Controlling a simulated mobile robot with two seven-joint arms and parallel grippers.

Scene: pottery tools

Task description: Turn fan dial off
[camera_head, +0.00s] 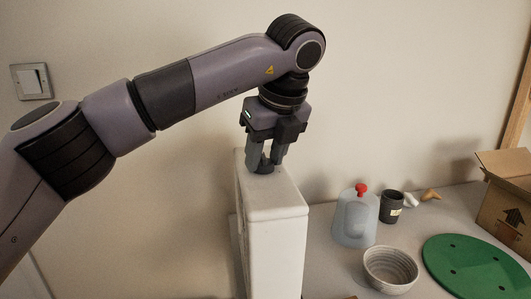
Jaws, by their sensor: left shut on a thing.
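A tall white box-shaped unit (274,230), which appears to be the fan, stands upright in the middle of the view. My left gripper (264,168) points straight down at the top of this unit, near its back end. Its fingers are shut on a small dark dial (265,170) on the top face. The fingers hide most of the dial, so its setting cannot be read. My right gripper is not in view.
Right of the white unit, a table holds a translucent jug with a red knob (355,218), a dark cup (392,206), a grey bowl (390,270), a green disc (470,267) and an open cardboard box (507,205). A wall switch (31,81) is at upper left.

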